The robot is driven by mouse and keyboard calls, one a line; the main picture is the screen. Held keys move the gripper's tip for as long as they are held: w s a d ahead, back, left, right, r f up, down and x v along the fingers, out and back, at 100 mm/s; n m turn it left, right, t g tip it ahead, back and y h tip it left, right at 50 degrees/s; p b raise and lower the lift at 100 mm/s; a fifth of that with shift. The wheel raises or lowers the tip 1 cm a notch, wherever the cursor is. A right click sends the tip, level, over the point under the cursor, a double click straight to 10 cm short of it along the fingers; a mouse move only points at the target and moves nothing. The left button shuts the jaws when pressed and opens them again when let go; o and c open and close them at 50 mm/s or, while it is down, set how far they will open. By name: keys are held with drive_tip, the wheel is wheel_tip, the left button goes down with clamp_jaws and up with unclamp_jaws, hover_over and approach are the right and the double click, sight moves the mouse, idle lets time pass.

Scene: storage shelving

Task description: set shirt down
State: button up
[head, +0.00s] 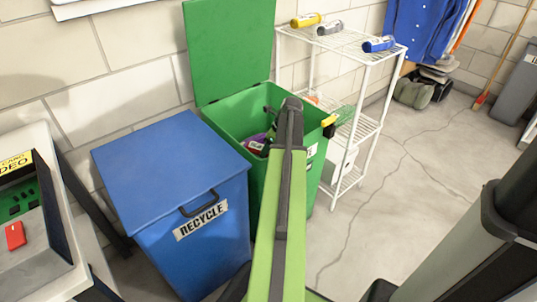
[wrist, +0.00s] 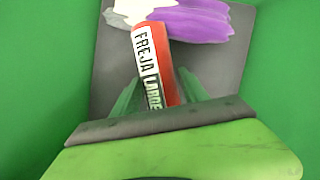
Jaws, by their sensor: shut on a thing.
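My gripper shows in the wrist view (wrist: 158,100), its two dark green fingers on either side of a red can with a white and black label (wrist: 150,65). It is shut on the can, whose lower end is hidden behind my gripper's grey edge. Beyond the can lies a purple and white thing (wrist: 190,20); I cannot tell whether it is cloth. Blue shirts (head: 425,28) hang on the back wall at the upper right.
A closed blue recycle bin (head: 165,165) stands left of the green bin. A white wire shelf (head: 352,48) with several spray cans on top stands to its right. A table with a box (head: 30,235) is at the left edge.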

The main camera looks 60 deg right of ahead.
drive_tip(key=shift+f, duration=0.2)
drive_tip(key=o, duration=1.5)
drive_tip(key=shift+r, duration=0.1)
drive_tip(key=shift+r+p, duration=0.3)
drive_tip(key=shift+p, duration=0.05)
drive_tip(key=p+v, duration=1)
drive_tip(key=v, duration=0.1)
drive_tip(key=shift+s+r+p, duration=0.15)
drive_tip(key=shift+r+p, duration=0.2)
drive_tip(key=shift+p, duration=0.05)
